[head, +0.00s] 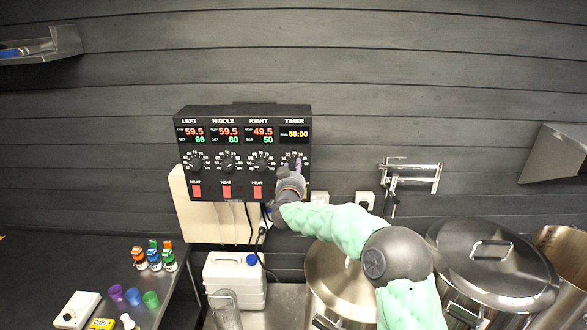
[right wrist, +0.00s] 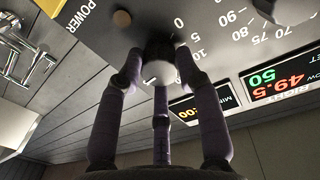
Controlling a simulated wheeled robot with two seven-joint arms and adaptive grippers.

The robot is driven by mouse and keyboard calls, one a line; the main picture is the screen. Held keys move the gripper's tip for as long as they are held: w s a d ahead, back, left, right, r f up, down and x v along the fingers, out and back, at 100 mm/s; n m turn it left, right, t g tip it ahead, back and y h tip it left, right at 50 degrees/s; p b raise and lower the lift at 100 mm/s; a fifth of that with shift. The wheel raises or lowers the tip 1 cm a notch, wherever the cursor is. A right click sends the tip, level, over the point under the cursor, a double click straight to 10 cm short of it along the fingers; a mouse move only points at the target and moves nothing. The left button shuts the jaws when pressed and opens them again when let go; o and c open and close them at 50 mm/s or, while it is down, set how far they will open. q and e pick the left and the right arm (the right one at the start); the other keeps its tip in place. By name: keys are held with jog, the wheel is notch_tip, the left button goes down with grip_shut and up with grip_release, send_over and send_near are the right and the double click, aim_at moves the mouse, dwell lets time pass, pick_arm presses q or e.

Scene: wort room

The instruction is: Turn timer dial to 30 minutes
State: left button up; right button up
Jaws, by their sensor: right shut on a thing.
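The black control panel (head: 245,158) hangs on the dark plank wall, with columns marked LEFT, MIDDLE, RIGHT and TIMER. The timer display (head: 295,134) reads 60:00. My right gripper (head: 293,170) is at the timer column and hides most of the timer dial there. In the right wrist view, the fingers of the right gripper (right wrist: 160,75) are closed around the timer dial (right wrist: 160,72), a dark knob with a pale face. Where the dial's pointer stands is hard to tell. My left gripper is not in view.
Just left of the gripper is the RIGHT column's dial (head: 261,161), with red HEAT switches (head: 227,191) below. Lidded steel pots (head: 490,262) stand at the lower right. Small coloured bottles (head: 154,257) and cups stand on the steel table at lower left.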

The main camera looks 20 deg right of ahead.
jog(key=n+p, duration=0.1)
jog(key=n, duration=0.2)
jog(key=f+n+p, duration=0.1)
jog(key=n+p, duration=0.1)
jog(key=n, duration=0.2)
jog(key=n+p, duration=0.1)
jog(key=n, duration=0.2)
jog(key=shift+s+f+n+p, duration=0.1)
jog(key=shift+f+n+p, duration=0.15)
jog(key=shift+n+p, duration=0.15)
dwell(0.4)
jog(key=o, duration=1.1)
jog(key=shift+o, duration=0.2)
jog(key=shift+d+r, duration=0.15)
jog(key=shift+r, duration=0.25)
jog(key=shift+s+t, duration=0.1)
jog(key=shift+t, duration=0.2)
